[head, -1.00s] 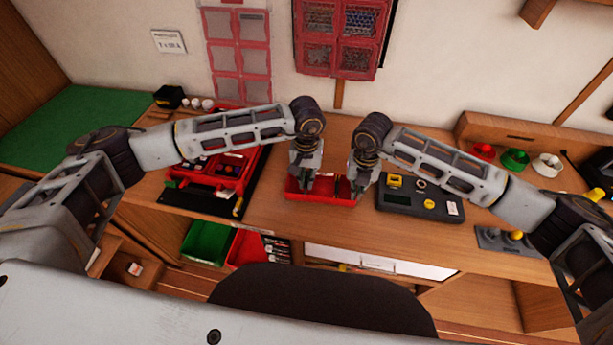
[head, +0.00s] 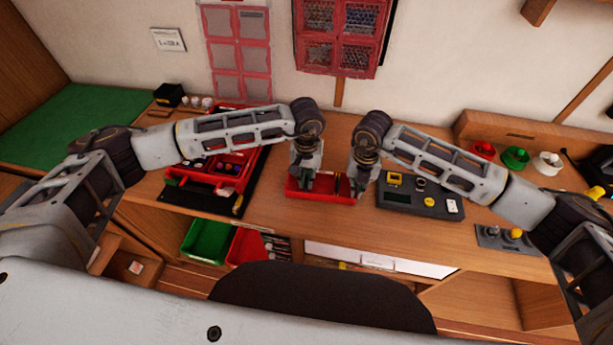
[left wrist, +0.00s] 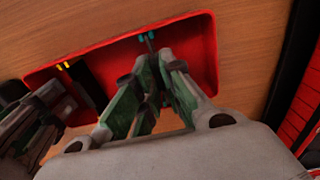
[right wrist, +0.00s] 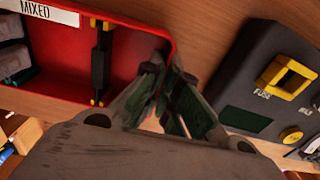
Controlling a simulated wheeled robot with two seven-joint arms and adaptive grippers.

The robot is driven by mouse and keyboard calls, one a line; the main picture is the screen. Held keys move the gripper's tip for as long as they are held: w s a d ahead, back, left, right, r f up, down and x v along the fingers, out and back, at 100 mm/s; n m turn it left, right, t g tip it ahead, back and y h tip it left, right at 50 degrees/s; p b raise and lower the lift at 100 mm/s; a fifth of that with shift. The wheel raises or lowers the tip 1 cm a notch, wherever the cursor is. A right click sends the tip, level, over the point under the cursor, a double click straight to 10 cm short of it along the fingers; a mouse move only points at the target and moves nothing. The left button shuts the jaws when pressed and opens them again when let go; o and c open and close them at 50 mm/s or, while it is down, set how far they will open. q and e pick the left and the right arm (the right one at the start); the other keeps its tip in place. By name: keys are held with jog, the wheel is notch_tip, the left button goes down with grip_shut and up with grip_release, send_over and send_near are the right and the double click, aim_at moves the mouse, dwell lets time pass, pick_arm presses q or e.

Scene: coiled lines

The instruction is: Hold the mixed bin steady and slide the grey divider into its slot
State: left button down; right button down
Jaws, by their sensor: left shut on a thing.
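The red mixed bin (head: 330,198) sits on the wooden bench in front of me. Its "MIXED" label (right wrist: 48,12) shows in the right wrist view. My left gripper (head: 303,190) is inside the bin's left part, shut on a thin dark piece, apparently the grey divider (left wrist: 151,46), mostly hidden by the fingers. Teal marks (left wrist: 147,36) on the bin wall line up with it. My right gripper (right wrist: 165,70) is at the bin's right end wall, its fingers either side of the rim; I cannot tell if they grip it. A black divider with yellow marks (right wrist: 102,58) stands between the grippers.
A dark device with a yellow frame labelled "FUSE" (right wrist: 285,78) lies close to the right of the bin. A red organiser tray (head: 225,178) on a black mat is at the left. Red, green and white coils (head: 515,158) stand at the back right.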

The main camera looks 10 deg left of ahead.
aim_at(306, 180)
pick_arm(q)
jog(key=c, duration=1.5)
grip_release()
jog(key=shift+o, duration=0.2)
jog(key=shift+r, duration=0.1)
jog(key=shift+r, duration=2.1)
pick_arm(e)
jog(key=c, duration=1.6)
grip_release()
jog(key=shift+o, duration=0.2)
